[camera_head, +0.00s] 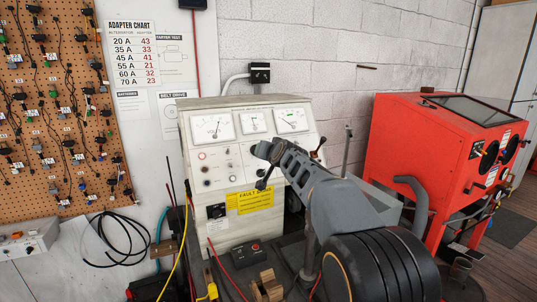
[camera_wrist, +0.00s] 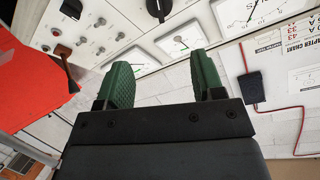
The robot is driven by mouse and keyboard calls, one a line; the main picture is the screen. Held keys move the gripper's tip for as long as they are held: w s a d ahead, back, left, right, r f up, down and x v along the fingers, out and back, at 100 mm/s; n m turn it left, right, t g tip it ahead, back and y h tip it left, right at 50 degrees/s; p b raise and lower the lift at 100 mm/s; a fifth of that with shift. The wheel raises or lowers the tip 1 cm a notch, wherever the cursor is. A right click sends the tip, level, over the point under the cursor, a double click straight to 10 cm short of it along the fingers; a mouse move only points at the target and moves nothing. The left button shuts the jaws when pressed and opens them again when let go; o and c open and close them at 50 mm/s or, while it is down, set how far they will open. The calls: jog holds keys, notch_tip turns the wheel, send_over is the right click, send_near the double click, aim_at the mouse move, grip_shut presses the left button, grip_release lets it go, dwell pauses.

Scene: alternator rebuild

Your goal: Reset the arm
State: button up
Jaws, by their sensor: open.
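My gripper (camera_wrist: 165,85) shows in the wrist view with two green textured fingers spread apart. Nothing is between them. In the head view my grey arm reaches up from the lower right, and its dark end (camera_head: 267,165) is in front of the test bench panel (camera_head: 222,155). The fingers are hard to make out there. The wrist view is tilted and shows the bench's dials (camera_wrist: 185,38) and knobs beyond the fingers. I cannot tell the exact gap between gripper and panel.
A red blast cabinet (camera_head: 415,145) stands at the right. A pegboard (camera_head: 60,110) with hanging connectors is at the left, beside an adapter chart (camera_head: 132,55). Cables (camera_head: 120,240) hang on the wall. A small black box (camera_head: 245,253) and a wooden block (camera_head: 267,287) sit on the bench below.

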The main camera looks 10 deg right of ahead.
jog(key=shift+f, duration=0.1)
jog(key=s+a+f+n+g, duration=0.1)
jog(key=s+f+g, duration=0.3)
jog(key=f, duration=0.5)
jog(key=s+f+n+g, duration=0.1)
jog(key=s+f+g, duration=0.2)
jog(key=s, duration=1.3)
jog(key=s+f+n+g+h, duration=0.1)
jog(key=s+f+g, duration=0.2)
jog(key=s+f, duration=0.5)
jog(key=shift+s+d+n, duration=0.3)
jog(key=shift+s+n, duration=0.1)
jog(key=shift+s, duration=4.3)
